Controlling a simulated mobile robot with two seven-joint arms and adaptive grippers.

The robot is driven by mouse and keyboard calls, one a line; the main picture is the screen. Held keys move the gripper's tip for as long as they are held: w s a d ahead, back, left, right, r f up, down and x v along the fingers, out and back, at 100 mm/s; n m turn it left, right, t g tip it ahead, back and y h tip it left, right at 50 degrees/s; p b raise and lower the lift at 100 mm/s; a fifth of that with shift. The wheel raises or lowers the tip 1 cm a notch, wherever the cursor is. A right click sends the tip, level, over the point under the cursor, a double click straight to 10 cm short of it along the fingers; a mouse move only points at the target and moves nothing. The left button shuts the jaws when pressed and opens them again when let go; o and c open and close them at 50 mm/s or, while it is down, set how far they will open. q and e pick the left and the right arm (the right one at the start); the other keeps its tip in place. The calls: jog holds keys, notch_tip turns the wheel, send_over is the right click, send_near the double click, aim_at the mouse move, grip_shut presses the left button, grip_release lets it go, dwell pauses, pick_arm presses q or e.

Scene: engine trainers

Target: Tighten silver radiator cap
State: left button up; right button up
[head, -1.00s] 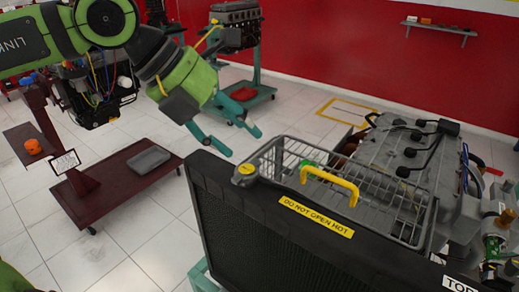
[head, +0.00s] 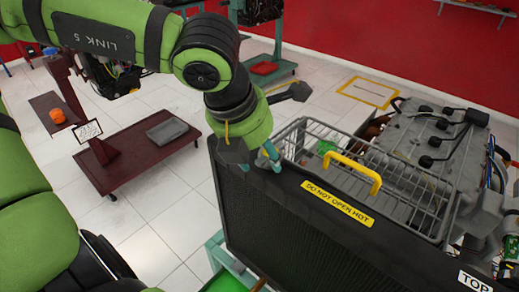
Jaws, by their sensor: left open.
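The radiator (head: 262,215) stands upright in front of me, with a black top edge and a yellow "DO NOT OPEN HOT" label (head: 338,203). My left gripper (head: 268,161) points down at the left end of the radiator's top, where the silver cap sits. Its teal fingers are open and hide the cap from view. I cannot tell whether the fingers touch the cap. My right gripper is not in view.
A wire basket (head: 410,187) lies behind the radiator top, with a yellow handle (head: 352,170) standing up in front of it. The grey engine (head: 440,135) is to the right. A dark red stand (head: 135,160) with a grey tray (head: 167,131) is at left.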

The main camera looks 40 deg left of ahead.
pick_arm(q)
jog(key=shift+a, duration=0.1)
grip_shut()
jog(key=shift+s, duration=0.1)
jog(key=shift+f, duration=0.1)
jog(key=shift+a+f+m+h+b, duration=0.15)
jog(key=shift+m+h+b, duration=0.15)
jog(key=shift+m+b, duration=0.3)
jog(key=shift+a+m+b, duration=0.15)
jog(key=shift+m+b, duration=0.35)
jog(key=shift+b, duration=0.05)
dwell(0.4)
